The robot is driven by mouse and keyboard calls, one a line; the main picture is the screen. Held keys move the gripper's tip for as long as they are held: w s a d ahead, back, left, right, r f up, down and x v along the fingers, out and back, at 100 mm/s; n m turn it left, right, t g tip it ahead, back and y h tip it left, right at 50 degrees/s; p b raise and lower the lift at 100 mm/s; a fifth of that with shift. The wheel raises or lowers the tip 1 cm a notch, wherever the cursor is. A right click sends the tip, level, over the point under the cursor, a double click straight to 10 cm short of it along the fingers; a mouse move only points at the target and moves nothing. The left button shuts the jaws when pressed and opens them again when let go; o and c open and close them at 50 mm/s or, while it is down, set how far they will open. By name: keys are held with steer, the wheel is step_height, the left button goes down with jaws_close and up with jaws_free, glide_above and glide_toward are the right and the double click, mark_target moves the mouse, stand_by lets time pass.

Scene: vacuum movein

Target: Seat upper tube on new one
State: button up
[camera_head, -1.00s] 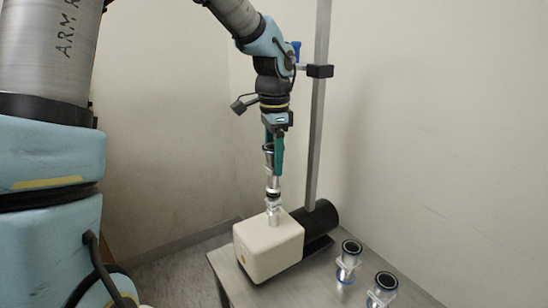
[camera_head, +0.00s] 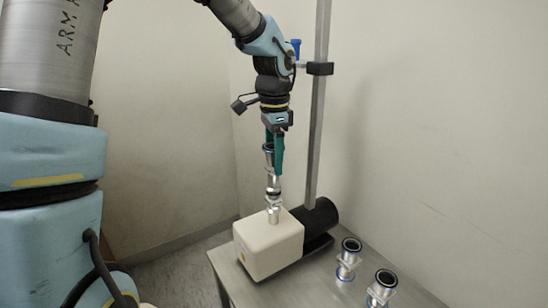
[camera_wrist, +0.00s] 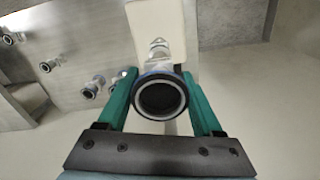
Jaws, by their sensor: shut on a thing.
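My gripper (camera_head: 273,153) points down over the pump's white box, its green fingers closed around the silver upper tube (camera_head: 269,160). In the wrist view my gripper (camera_wrist: 160,78) has one finger on each side of the tube's open, dark-rimmed end (camera_wrist: 160,96). Below it, a silver tube (camera_head: 273,214) stands upright on top of the white box (camera_head: 268,252). The upper tube is in line above it, with a dark ring where they come together. I cannot tell whether the two are fully seated. The wrist view hides most of the joint behind the held tube.
Two short flanged fittings (camera_head: 348,257) (camera_head: 382,287) stand at the right on the metal table (camera_head: 335,291). A black motor (camera_head: 322,216) lies behind the box. A vertical metal post (camera_head: 318,110) with a clamp rises close beside my arm. The wall is behind.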

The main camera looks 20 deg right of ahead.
steer(key=shift+f, duration=0.35)
stand_by(0.5)
steer(key=o, duration=1.5)
step_height(320, 180, up, 11)
steer(key=shift+f+b, duration=0.1)
steer(key=shift+b, duration=0.85)
